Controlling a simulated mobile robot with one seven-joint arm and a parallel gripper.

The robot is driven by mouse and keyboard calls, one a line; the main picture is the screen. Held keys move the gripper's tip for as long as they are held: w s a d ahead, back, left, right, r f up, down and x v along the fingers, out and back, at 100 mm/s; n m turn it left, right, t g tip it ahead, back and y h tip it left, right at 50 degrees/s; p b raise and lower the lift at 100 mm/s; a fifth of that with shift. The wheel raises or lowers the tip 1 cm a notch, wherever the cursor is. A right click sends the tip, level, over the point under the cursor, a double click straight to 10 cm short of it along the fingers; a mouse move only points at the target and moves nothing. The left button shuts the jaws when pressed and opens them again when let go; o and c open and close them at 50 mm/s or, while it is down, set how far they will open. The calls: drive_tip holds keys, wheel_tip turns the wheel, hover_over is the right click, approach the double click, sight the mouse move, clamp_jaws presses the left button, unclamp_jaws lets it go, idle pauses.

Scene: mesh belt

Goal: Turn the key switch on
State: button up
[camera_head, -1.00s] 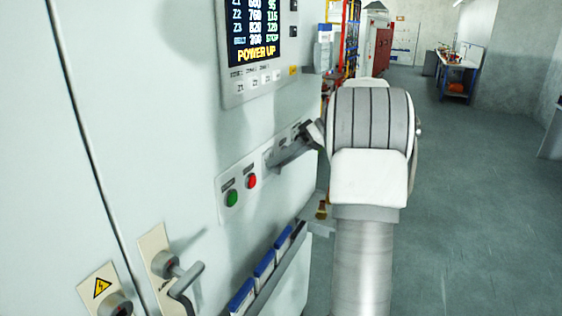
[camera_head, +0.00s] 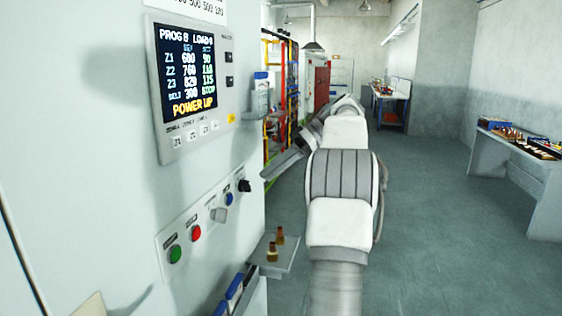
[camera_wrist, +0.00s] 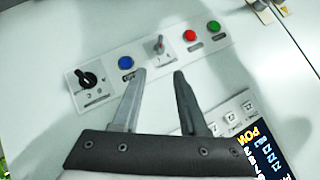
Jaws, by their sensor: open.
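The key switch (camera_head: 218,213) sits on the cabinet's control strip, between the red and blue buttons. In the wrist view the key switch (camera_wrist: 158,46) shows a grey key standing out of a pale plate; its exact turn is hard to read. My gripper (camera_wrist: 159,73) is open and empty, its two fingers pointing toward the strip with the key just beyond the gap between the tips. In the head view my gripper (camera_head: 268,175) is to the right of the strip and apart from it. The display (camera_head: 188,72) reads POWER UP.
A green button (camera_head: 175,254), red button (camera_head: 195,232), blue button (camera_head: 229,198) and black rotary knob (camera_head: 243,185) share the strip. A small shelf (camera_head: 275,262) with brass pieces juts out below. A table (camera_head: 520,165) stands right; the floor between is clear.

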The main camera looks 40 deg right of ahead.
drive_tip(key=shift+v, duration=1.3)
drive_tip(key=shift+a, duration=0.1)
